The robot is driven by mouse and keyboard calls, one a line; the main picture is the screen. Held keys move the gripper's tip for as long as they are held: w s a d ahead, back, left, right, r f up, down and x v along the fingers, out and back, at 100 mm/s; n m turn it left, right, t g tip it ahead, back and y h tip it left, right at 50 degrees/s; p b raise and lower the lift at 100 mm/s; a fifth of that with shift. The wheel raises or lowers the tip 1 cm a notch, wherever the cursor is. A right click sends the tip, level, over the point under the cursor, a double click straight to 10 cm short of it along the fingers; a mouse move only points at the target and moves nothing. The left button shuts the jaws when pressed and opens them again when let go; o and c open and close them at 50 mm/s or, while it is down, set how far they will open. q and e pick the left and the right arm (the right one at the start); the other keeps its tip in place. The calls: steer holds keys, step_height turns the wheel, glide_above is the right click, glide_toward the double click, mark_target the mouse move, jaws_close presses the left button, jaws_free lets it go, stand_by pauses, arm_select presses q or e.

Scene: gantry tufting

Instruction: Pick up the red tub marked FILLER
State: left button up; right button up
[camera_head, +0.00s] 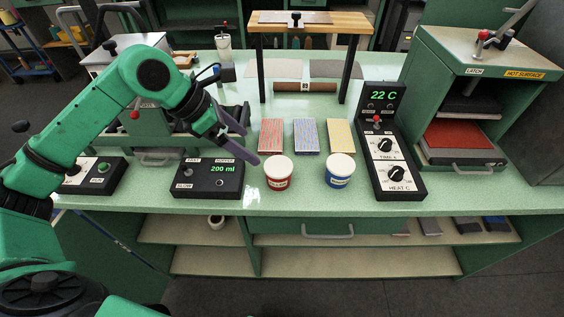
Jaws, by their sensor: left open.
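The red tub (278,181), with a white lid and a small label too small to read, stands upright near the front edge of the green counter. A blue tub (340,180) with a white lid stands to its right. My left gripper (246,147) is open and empty, above and to the left of the red tub, apart from it. Its purple fingers point down and to the right. My right gripper does not show.
A control box reading 200 ml (222,182) sits left of the red tub. Red, blue and yellow blocks (306,137) lie behind the tubs. A heat control panel (391,150) and a green press (485,60) stand at right. A wooden-topped gantry (345,22) stands behind.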

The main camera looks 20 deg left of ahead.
mark_target(275, 167)
arm_select(q)
steer(key=p+x, duration=0.1)
steer(key=x, duration=0.3)
steer(key=p+x, duration=0.2)
steer(key=x, duration=0.3)
steer(key=s+p+x, duration=0.1)
steer(key=p+x, duration=0.1)
steer(key=x, duration=0.2)
steer(key=shift+w+d+f, duration=0.15)
steer(key=shift+d+f, duration=0.1)
steer(key=shift+d, duration=0.15)
steer(key=shift+w+f, duration=0.1)
steer(key=shift+f, duration=0.1)
steer(key=shift+r, duration=0.1)
steer(key=c, duration=1.3)
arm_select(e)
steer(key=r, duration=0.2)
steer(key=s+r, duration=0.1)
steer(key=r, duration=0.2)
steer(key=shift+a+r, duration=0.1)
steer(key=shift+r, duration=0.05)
